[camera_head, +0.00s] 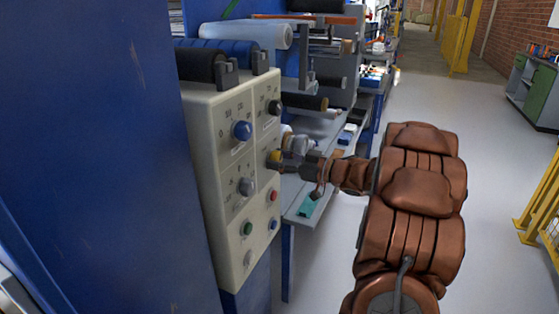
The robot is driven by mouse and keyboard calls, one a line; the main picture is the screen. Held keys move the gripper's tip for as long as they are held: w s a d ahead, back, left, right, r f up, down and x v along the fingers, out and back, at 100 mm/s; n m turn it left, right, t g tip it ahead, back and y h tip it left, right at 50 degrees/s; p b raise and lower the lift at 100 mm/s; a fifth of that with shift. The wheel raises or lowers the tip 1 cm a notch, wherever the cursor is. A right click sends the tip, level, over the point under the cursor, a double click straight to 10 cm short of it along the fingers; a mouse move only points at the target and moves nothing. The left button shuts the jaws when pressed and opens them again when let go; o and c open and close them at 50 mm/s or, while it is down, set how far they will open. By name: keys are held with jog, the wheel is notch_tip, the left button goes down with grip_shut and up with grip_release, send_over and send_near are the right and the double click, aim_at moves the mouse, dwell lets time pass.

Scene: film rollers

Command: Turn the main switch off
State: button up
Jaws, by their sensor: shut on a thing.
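A pale control panel (215,125) stands at the left with several knobs and buttons on its face. A switch with a yellow base (272,156), which looks like the main switch, sits near the panel's right edge at mid height. My gripper (282,158) reaches in from the right and is shut on this switch. The jaws cover most of the switch's handle, so its turned position cannot be read.
A blue knob (242,130), a grey knob (246,186), a black knob (274,107), a red button (273,195) and a green button (247,228) surround the switch. A blue machine wall (90,150) fills the left. Rollers and a workbench (310,205) stand behind. Open floor (480,150) lies right.

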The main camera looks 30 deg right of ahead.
jog(key=shift+f+n+b, duration=0.15)
jog(key=shift+n+b, duration=0.15)
jog(key=shift+f+n+b, duration=0.1)
jog(key=shift+n+b, duration=0.4)
jog(key=shift+b, duration=0.1)
jog(key=n+b, duration=0.5)
jog(key=shift+f, duration=0.1)
jog(key=n+b, duration=0.4)
jog(key=shift+n, duration=0.3)
jog(key=shift+n+b, duration=1.2)
jog(key=shift+b, duration=0.2)
jog(key=shift+r+n, duration=0.2)
jog(key=shift+n, duration=0.1)
jog(key=o, duration=1.2)
jog(key=shift+s, duration=0.1)
jog(key=shift+c, duration=0.2)
